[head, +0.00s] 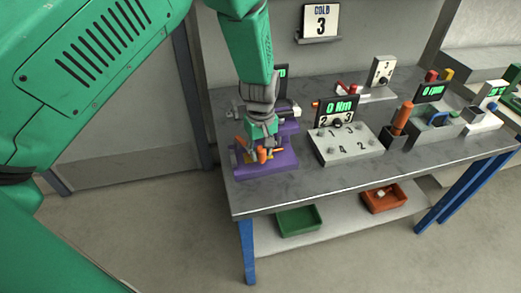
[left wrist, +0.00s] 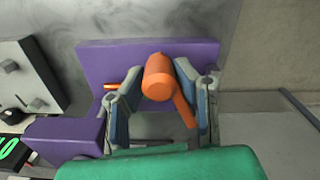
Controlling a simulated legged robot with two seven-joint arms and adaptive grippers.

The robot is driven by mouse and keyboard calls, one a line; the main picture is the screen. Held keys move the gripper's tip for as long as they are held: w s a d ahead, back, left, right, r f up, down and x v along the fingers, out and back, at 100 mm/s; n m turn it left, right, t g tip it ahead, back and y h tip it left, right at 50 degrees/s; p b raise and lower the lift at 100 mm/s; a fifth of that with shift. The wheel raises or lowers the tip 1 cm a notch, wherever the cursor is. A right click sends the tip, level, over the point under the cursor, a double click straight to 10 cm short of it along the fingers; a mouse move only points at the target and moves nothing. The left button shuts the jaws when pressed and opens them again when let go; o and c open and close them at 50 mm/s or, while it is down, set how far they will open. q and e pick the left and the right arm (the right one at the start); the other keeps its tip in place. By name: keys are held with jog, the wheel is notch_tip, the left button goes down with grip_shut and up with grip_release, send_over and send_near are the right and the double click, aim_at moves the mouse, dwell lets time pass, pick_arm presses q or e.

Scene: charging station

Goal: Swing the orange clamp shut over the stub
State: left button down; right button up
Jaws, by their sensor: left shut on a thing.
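The orange clamp (left wrist: 158,77) shows in the left wrist view between the two fingers of my left gripper (left wrist: 160,86). It has a rounded head and an arm slanting down to the right. The clamp sits at the purple fixture (left wrist: 100,58). In the head view my left gripper (head: 262,150) reaches down over the purple fixture (head: 282,163) at the table's left end, shut on the clamp. Orange parts show around the fingers. I cannot make out the stub; the gripper and clamp may hide it. My right gripper is not in view.
A grey numbered panel (head: 342,148) with a display stands just right of the fixture. Farther right are an orange-handled tool (head: 402,118) in a holder and more devices. A green bin (head: 299,221) and an orange bin (head: 383,199) sit on the lower shelf. The table's front strip is clear.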

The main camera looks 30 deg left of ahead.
pick_arm(q)
jog(key=c, duration=1.3)
grip_release()
jog(key=shift+d, duration=0.2)
jog(key=shift+o, duration=0.2)
jog(key=shift+a, duration=0.1)
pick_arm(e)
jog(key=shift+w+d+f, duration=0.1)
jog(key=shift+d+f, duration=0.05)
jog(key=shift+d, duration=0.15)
pick_arm(q)
jog(key=shift+a, duration=0.1)
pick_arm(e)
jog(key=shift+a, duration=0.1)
pick_arm(q)
jog(key=shift+r, duration=0.2)
jog(key=r, duration=1)
jog(key=shift+w+d+r, duration=0.1)
jog(key=shift+d+r, duration=0.1)
jog(key=shift+d, duration=0.05)
jog(key=shift+a+r, duration=0.15)
jog(key=shift+r, duration=0.4)
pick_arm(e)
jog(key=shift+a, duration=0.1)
